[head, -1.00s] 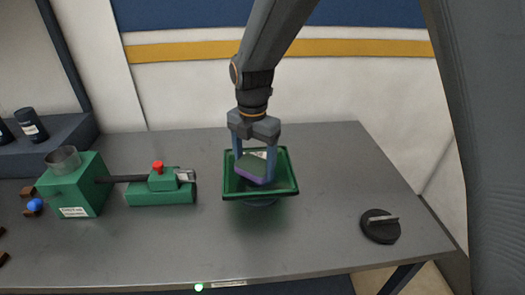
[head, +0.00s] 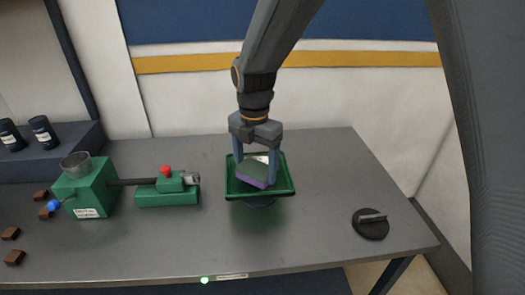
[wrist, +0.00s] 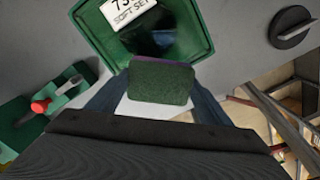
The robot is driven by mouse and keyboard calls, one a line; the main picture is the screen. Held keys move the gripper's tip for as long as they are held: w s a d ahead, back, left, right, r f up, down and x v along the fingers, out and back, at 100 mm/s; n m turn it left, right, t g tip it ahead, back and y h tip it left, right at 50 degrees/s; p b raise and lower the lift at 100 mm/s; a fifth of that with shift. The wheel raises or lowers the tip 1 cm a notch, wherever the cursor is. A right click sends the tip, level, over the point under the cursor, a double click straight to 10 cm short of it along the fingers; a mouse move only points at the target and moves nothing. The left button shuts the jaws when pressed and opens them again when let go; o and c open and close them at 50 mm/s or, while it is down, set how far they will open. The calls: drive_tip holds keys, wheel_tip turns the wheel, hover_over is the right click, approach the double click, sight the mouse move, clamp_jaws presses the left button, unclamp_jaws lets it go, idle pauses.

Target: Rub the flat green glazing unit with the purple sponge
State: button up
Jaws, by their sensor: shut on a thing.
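The green glazing unit (head: 286,190) is a square green frame with a dark, glassy middle, set on a round base on the grey table. In the wrist view the unit (wrist: 203,38) carries a white label reading "SOFT SET". My gripper (head: 255,173) points down over the unit, shut on the purple sponge (head: 254,175). The sponge has a dark green upper layer and a purple lower layer, and is slightly tilted. In the wrist view the sponge (wrist: 160,83) lies over the unit's near edge. I cannot tell whether it touches the pane.
A green machine (head: 85,185) with a metal cup and a red-knobbed green block (head: 167,190) stand left of the unit. A black dial (head: 371,225) lies to the right. Brown blocks (head: 14,257) are at far left. The table's front middle is clear.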

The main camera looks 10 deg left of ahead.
drive_tip(key=shift+r+p, duration=1.1)
drive_tip(key=shift+r, duration=0.85)
